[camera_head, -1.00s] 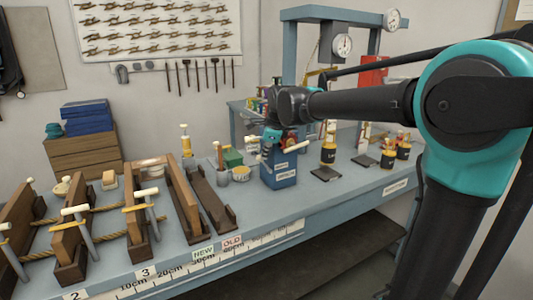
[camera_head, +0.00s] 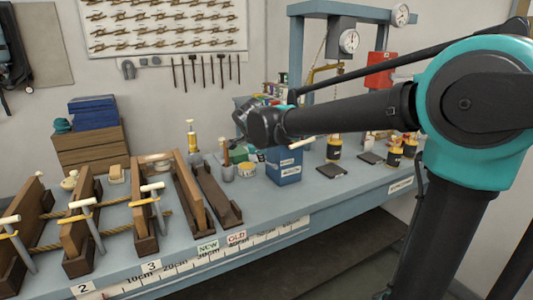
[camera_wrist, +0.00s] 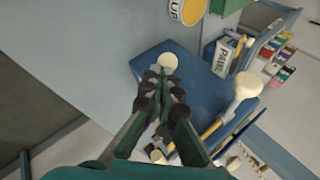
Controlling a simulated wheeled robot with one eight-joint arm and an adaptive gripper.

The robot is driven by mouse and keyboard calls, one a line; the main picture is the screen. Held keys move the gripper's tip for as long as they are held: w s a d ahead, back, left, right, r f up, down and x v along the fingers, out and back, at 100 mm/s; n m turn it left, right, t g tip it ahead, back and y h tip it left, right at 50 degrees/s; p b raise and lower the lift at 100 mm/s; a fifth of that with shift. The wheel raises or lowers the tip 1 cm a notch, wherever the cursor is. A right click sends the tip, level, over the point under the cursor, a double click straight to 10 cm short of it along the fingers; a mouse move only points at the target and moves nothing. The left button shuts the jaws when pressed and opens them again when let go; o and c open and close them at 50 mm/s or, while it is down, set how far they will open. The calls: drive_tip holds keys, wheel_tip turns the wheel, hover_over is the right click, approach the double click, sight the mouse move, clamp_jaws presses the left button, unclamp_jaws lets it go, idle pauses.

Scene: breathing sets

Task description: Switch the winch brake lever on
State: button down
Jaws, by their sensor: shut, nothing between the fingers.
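A blue box stands on the bench, in the head view (camera_head: 284,171) and the wrist view (camera_wrist: 195,65). It carries pale labels and cream-ended levers. One round cream knob (camera_wrist: 168,62) shows at the fingertips in the wrist view. A larger cream-ended lever with a yellowish rod (camera_wrist: 245,87) is to its right. In the head view, my wrist hides the fingers.
Wooden frames with ropes and cream-handled levers (camera_head: 148,187) fill the bench's left. Black and yellow pots (camera_head: 334,150) stand right of the box. In the wrist view, a yellow cup (camera_wrist: 188,10) is beyond the box.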

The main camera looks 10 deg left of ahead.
drive_tip(key=f+t+h, duration=0.1)
drive_tip(key=s+a+f+n+t+h, duration=0.1)
drive_tip(key=f+h, duration=0.1)
drive_tip(key=shift+s+a+f+t, duration=0.15)
drive_tip(key=shift+a+f+t, duration=0.2)
drive_tip(key=shift+a+t, duration=0.05)
drive_tip(key=shift+d, duration=0.1)
drive_tip(key=shift+w+d+r, duration=0.25)
drive_tip(key=shift+w+d, duration=0.2)
drive_tip(key=shift+d, duration=0.1)
drive_tip(key=shift+r, duration=0.1)
